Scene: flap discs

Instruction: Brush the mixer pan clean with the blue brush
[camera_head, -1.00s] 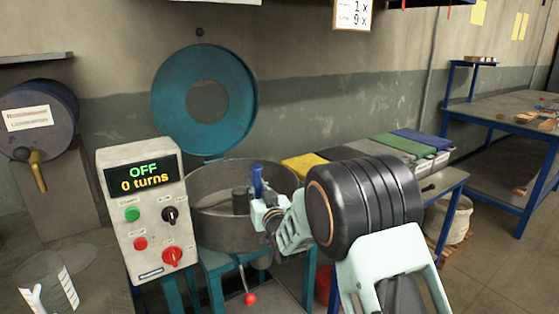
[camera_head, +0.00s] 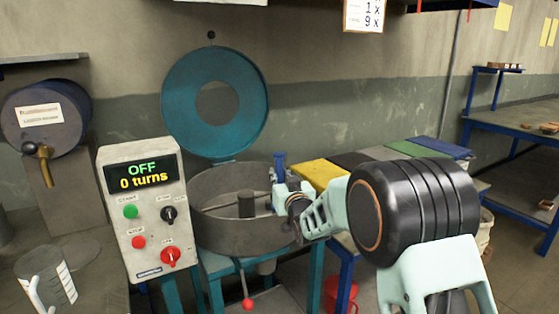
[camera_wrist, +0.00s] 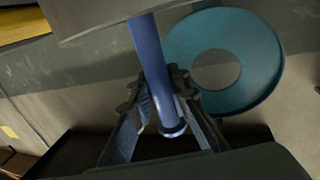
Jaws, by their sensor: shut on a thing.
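The mixer pan (camera_head: 220,239) is a grey round metal drum with a central post, on a teal stand. Its teal ring-shaped lid (camera_head: 180,100) stands raised behind it; the lid also shows in the wrist view (camera_wrist: 262,50). My gripper (camera_head: 277,187) is at the pan's right rim. It is shut on the blue handle of the brush (camera_head: 280,162). In the wrist view the blue handle (camera_wrist: 147,55) runs between the fingers of my gripper (camera_wrist: 168,100). The brush's bristles are not visible. I cannot tell if the brush touches the pan.
A control box (camera_head: 145,210) left of the pan reads OFF and 0 turns. A clear measuring jug (camera_head: 45,278) stands at front left. A red bucket (camera_head: 340,295) is below.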

